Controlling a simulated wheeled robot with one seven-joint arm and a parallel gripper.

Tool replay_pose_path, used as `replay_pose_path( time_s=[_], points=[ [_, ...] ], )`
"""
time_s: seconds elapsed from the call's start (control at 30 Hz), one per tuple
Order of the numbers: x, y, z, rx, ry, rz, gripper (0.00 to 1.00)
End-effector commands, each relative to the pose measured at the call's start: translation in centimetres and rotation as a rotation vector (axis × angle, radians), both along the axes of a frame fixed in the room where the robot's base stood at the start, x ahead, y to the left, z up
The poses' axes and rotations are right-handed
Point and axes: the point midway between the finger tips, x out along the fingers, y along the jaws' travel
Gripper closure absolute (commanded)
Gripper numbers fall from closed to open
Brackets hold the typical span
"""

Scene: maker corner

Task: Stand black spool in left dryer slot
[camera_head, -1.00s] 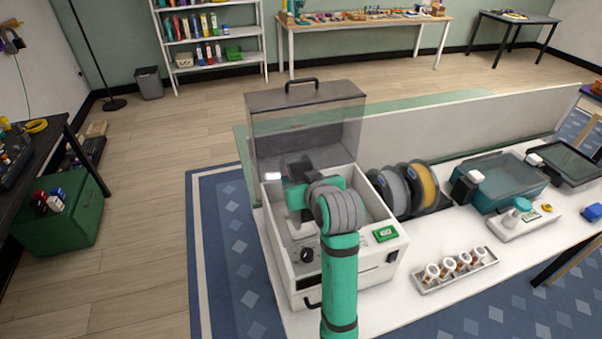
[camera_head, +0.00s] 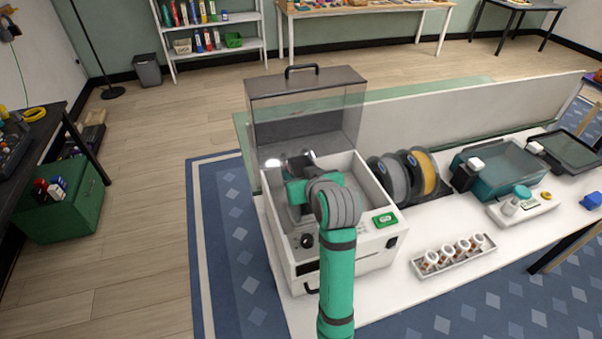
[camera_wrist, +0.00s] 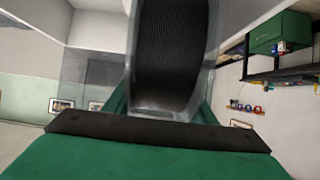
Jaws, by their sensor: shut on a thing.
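The black spool (camera_wrist: 172,62) fills the upper middle of the wrist view, with dark windings between greyish clear flanges. My gripper (camera_wrist: 164,100) is shut on it, a green finger showing on either side. The dryer (camera_head: 375,252) is a white box with its clear, dark-topped lid (camera_head: 305,77) raised. In the head view my gripper (camera_head: 299,172) is over the dryer's open top, largely hidden behind my own wrist. Only a small dark part of the spool may show there. The dryer's slots are hidden, so I cannot tell whether the spool touches one.
Grey and yellow spools (camera_head: 424,172) stand just right of the dryer. A rack of small spools (camera_head: 455,256), a teal box (camera_head: 497,174) and a white scale-like device (camera_head: 524,206) are farther right. A low pale panel (camera_head: 475,105) runs behind the table.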

Motion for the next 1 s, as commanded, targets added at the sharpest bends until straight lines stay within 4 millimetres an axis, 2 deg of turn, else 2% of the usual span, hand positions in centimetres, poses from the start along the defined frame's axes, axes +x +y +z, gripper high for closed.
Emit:
replay_pose_path(
  time_s=[0.87,0.9,0.97,1.0],
  points=[
    [0.01,0.16,-0.57,-0.001,-0.005,0.002,1.00],
    [0.02,0.15,-0.56,-0.001,-0.005,0.002,0.40],
    [0.02,0.14,-0.59,0.000,-0.005,0.002,0.27],
    [0.02,0.14,-0.62,0.000,-0.004,0.002,0.27]
  ],
)
